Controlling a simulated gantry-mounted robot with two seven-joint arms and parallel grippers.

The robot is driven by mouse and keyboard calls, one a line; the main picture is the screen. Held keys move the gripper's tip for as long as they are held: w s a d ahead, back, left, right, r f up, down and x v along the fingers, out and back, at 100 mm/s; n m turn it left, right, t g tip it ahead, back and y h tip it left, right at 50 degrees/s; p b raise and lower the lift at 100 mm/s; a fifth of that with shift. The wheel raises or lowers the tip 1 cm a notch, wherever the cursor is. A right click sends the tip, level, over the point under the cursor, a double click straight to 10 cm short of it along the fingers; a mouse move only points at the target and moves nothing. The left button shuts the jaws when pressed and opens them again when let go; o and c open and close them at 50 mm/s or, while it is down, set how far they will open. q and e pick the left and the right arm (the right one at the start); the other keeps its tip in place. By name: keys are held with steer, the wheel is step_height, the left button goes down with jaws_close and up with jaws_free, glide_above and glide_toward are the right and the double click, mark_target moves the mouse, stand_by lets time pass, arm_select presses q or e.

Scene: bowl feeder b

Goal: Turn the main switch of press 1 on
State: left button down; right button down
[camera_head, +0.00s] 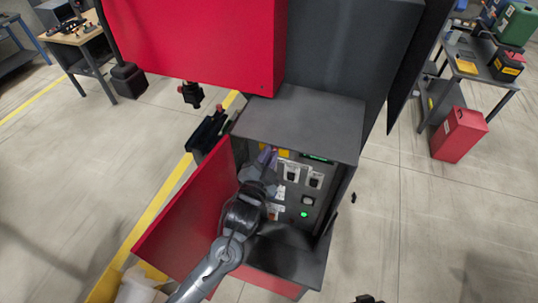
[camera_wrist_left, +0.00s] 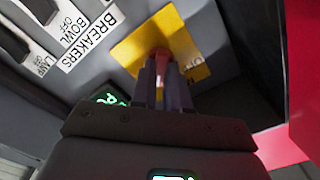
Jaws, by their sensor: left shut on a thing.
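The main switch is a red handle (camera_wrist_left: 161,53) on a yellow plate (camera_wrist_left: 195,62) in the left wrist view. In the head view a bit of the yellow plate (camera_head: 284,153) shows at the top left of the panel (camera_head: 292,215) inside the open cabinet. My left gripper (camera_head: 267,156) reaches into the cabinet, and its fingers are shut on the red handle, one on each side. The handle's lower part is hidden between the fingers, and I cannot tell its exact turn angle. My right gripper cannot be made out.
The red cabinet door (camera_head: 185,220) stands open left of my arm. White-labelled breakers (camera_head: 291,172) and a lit green button (camera_head: 304,214) are on the panel. A grey top (camera_head: 300,125) overhangs it. A red can (camera_head: 459,134) stands on the floor at right.

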arm_select(q)
steer(key=c, duration=1.1)
jaws_free()
steer(key=b+v, duration=0.3)
steer(key=v, duration=0.7)
steer(key=shift+s+a+b, duration=0.15)
steer(key=shift+s+b, duration=0.2)
steer(key=shift+b, duration=0.05)
